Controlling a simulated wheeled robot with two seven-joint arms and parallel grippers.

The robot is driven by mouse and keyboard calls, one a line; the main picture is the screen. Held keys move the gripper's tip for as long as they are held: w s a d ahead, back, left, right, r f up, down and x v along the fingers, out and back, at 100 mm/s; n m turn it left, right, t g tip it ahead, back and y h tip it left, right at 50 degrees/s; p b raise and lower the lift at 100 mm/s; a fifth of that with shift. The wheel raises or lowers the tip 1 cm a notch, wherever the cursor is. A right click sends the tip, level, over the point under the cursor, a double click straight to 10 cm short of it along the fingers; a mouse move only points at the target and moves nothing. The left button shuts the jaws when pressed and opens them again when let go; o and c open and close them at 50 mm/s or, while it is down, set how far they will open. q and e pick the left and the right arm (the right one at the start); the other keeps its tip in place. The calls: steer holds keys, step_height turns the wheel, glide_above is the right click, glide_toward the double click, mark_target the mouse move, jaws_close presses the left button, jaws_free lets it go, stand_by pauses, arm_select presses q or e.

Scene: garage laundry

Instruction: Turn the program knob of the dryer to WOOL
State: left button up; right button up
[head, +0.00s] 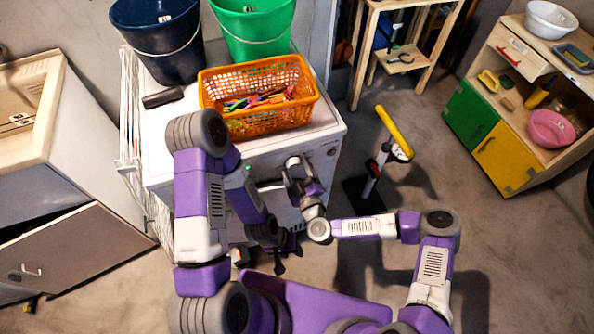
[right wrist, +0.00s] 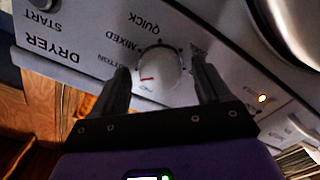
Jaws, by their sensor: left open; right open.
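The white dryer (head: 333,133) stands ahead of me, with its front panel toward me. In the right wrist view its panel (right wrist: 95,30) appears upside down, with DRYER, START, QUICK and MIXED readable and another label partly hidden by a finger. The round white program knob (right wrist: 163,68) has a red mark pointing to the lower left in that view, toward a small unclear label. My right gripper (right wrist: 163,88) is open, one finger on either side of the knob; contact cannot be told. In the head view my right gripper (head: 294,165) is at the dryer front. My left gripper (head: 278,262) is open, low before the dryer.
An orange basket of clothespins (head: 215,115), a dark blue bucket (head: 160,40) and a green bucket (head: 252,25) stand on the dryer. A yellow-topped stand (head: 393,132) is to the right. A sink cabinet (head: 75,245) is at left.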

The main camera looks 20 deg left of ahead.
steer(key=c, duration=1)
